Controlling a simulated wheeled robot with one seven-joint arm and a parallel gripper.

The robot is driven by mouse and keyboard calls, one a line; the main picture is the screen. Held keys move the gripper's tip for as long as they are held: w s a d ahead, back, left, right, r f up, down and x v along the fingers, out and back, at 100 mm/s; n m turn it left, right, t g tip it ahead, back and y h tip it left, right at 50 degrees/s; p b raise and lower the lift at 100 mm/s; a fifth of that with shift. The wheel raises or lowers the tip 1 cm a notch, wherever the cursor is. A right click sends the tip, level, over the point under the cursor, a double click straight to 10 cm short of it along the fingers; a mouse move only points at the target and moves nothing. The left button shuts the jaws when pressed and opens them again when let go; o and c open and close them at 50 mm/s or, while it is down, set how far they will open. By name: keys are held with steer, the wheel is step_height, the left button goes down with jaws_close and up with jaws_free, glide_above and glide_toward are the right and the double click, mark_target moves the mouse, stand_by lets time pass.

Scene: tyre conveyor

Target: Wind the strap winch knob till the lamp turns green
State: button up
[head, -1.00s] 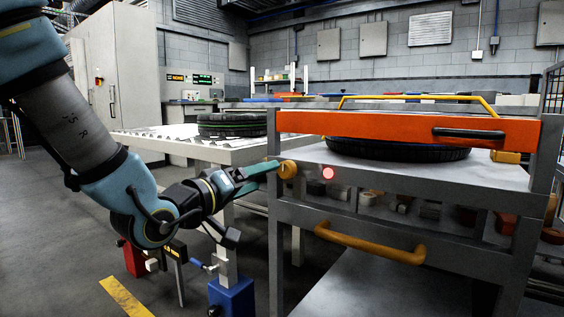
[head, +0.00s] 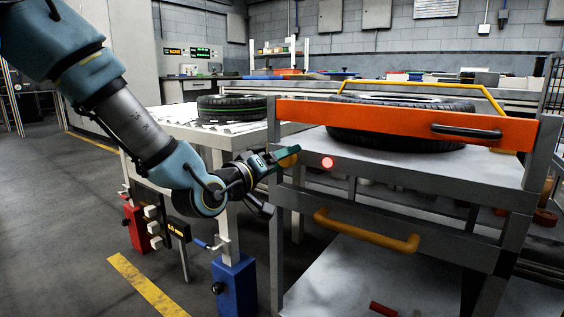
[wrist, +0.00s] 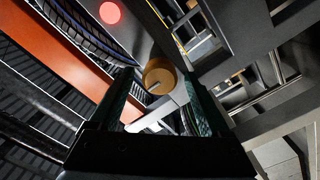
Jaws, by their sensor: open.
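The strap winch knob is a yellow-brown round knob (wrist: 161,77) with a light mark on its face. It shows in the wrist view just past and between my two fingers. In the head view my gripper (head: 285,156) is at the cart's left post and largely covers the knob. My gripper (wrist: 160,105) is open, with a finger on each side of the knob's line. I cannot tell whether the fingers touch it. The lamp (head: 327,163) glows red on the cart's front edge, right of my gripper; it also shows red in the wrist view (wrist: 110,12).
An orange bar (head: 380,121) crosses the cart top in front of a black tyre (head: 395,142). A yellow handle (head: 365,232) sits below. Another tyre (head: 228,107) lies on the roller table to the left. A blue post foot (head: 233,285) stands near my arm.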

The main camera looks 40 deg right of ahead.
jaws_close()
stand_by(0.8)
